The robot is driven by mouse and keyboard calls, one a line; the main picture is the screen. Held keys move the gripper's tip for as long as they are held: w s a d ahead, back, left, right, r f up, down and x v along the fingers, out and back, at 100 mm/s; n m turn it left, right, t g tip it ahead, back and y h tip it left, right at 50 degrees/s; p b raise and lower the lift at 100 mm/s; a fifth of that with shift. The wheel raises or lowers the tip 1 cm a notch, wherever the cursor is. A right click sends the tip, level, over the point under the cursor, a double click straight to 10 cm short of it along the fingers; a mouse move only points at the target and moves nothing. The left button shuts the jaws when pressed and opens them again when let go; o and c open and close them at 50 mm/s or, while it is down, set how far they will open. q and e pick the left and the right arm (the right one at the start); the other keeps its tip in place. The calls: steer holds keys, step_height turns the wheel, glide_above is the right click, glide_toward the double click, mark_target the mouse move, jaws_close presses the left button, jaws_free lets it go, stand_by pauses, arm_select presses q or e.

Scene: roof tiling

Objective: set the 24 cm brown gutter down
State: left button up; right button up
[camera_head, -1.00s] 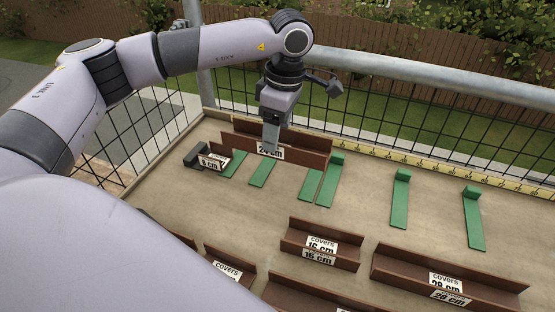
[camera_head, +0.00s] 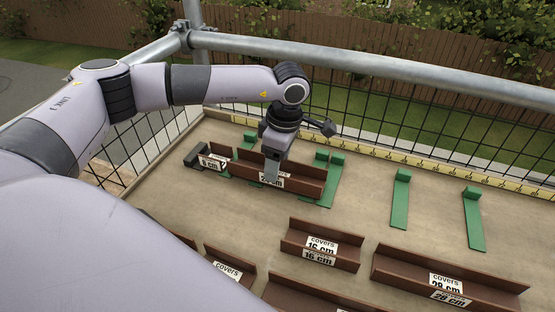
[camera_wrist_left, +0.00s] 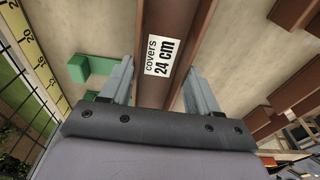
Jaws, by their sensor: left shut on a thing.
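The 24 cm brown gutter (camera_head: 302,184) is at the far left of the board, over the green brackets beside the 8 cm piece (camera_head: 211,162). My left gripper (camera_head: 272,172) comes down on it from above and is shut on it near its label. In the left wrist view the gutter (camera_wrist_left: 172,28) runs between the two fingers, and its label reads "covers 24 cm". I cannot tell whether its underside touches the brackets. My right gripper is not in view.
Green brackets (camera_head: 400,200) and (camera_head: 473,220) stand bare to the right. A yellow measuring strip (camera_head: 440,179) runs along the back edge, below the mesh and rail. The 16 cm gutter (camera_head: 320,249) and 28 cm gutter (camera_head: 450,280) lie nearer the front.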

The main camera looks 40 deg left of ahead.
arm_select(q)
steer(key=shift+f, duration=0.25)
steer(key=o, duration=1.2)
steer(key=shift+c, duration=0.2)
steer(key=shift+r+p, duration=0.3)
steer(key=shift+r, duration=0.2)
step_height(320, 180, up, 12)
steer(key=d, duration=0.1)
steer(key=shift+w+d+f+b, duration=0.15)
steer(key=shift+w+d+b, duration=0.05)
steer(key=shift+b, duration=0.2)
